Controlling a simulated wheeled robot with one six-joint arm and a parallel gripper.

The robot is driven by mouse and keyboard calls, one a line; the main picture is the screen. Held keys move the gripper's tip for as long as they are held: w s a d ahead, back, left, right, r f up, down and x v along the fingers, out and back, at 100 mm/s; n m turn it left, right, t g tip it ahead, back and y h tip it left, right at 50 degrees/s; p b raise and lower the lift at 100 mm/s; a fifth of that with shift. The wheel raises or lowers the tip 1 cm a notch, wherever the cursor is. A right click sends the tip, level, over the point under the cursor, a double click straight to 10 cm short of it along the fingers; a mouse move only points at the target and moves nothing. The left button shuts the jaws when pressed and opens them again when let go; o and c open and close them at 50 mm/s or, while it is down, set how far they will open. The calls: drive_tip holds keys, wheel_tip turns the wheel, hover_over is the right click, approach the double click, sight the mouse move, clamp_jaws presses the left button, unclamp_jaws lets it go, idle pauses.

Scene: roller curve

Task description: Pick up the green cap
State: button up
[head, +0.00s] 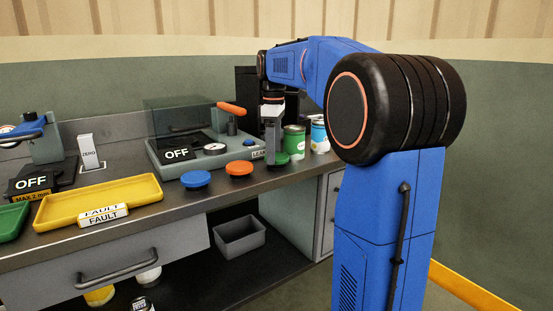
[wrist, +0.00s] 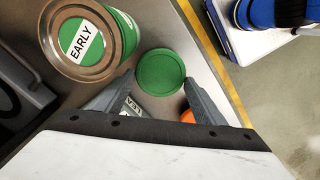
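The green cap (head: 281,159) lies on the grey worktop near its front edge, beside the green can. In the wrist view the green cap (wrist: 161,72) is round and lies between and just beyond my fingertips. My gripper (head: 271,158) points down at the cap and partly hides it in the head view. In the wrist view my gripper (wrist: 160,78) is open, with one finger on each side of the cap. The fingertips look very close to its rim; I cannot tell whether they touch it.
A green can (head: 294,142) labelled "EARLY" (wrist: 82,40) stands close to the cap, with a white-blue can (head: 320,137) to its right. An orange cap (head: 239,168) and a blue cap (head: 196,179) lie to the left. A yellow tray (head: 145,189) is farther left.

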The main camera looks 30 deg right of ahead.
drive_tip(key=c, duration=0.3)
drive_tip(key=shift+c, duration=0.2)
